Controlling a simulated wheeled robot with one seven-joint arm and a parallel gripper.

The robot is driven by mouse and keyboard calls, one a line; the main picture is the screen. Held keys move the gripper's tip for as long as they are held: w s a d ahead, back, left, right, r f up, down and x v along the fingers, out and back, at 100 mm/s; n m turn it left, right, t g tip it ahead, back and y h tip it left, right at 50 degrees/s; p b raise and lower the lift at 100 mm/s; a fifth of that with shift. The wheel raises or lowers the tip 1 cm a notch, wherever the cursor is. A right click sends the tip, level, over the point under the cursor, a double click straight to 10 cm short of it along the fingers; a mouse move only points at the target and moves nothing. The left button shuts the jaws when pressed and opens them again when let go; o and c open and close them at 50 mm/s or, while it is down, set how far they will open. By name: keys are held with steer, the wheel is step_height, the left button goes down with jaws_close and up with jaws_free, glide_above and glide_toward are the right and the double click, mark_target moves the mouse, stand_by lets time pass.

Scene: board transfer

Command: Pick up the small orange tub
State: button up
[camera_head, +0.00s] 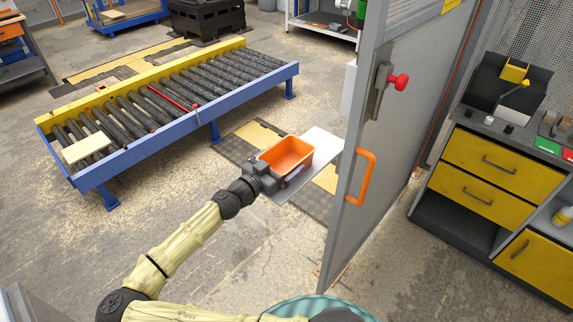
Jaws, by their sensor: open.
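The small orange tub (288,154) is an open-topped box with an empty-looking inside. It appears to sit on a pale grey flat surface (321,146), close to the edge of the grey door. My gripper (279,175) is at the tub's near side, right up against it in the picture. The gripper is open. My arm hides the tub's lower near corner, and I cannot tell whether the fingers touch it or straddle its wall.
A grey door (396,130) with an orange handle (360,177) stands just right of the tub. A blue and yellow roller conveyor (245,77) is behind and left, with a pale board (86,147) on it. Yellow drawers (503,166) are at right. Floor at lower left is clear.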

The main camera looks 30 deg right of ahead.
steer(key=c, duration=0.7)
steer(key=shift+c, duration=0.2)
step_height(320, 180, up, 10)
steer(key=b, duration=0.1)
stand_by(0.5)
